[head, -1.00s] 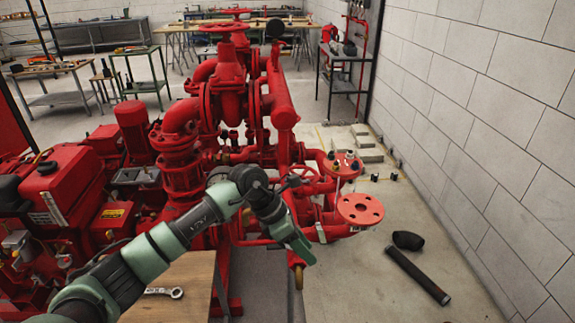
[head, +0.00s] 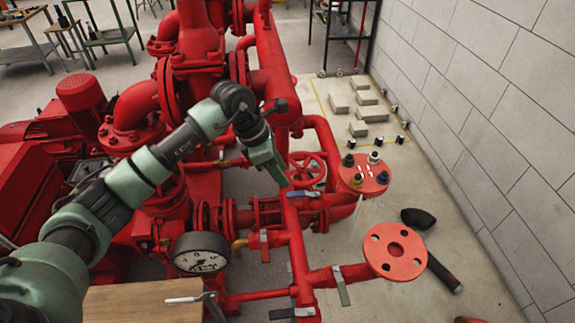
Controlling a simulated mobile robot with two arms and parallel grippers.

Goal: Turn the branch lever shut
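My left arm reaches in from the left over the red pump pipework. Its green gripper (head: 281,178) points down above the pipes near the red handwheel; I cannot tell whether its fingers are open or shut. A grey-green lever (head: 342,287) stands across the lower red branch pipe (head: 320,278) that runs to the round flange (head: 395,250). The gripper is above and left of this lever, apart from it in the picture. Another lever with a blue grip (head: 303,193) is just below the gripper; contact cannot be told. Which is the branch lever is not marked. My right gripper is not in view.
A red handwheel (head: 308,171) and a second flange with fittings (head: 363,173) are right of the gripper. A pressure gauge (head: 200,253) and wooden top (head: 135,303) are lower left. A black pipe piece (head: 443,273) lies on the floor by the block wall (head: 500,120).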

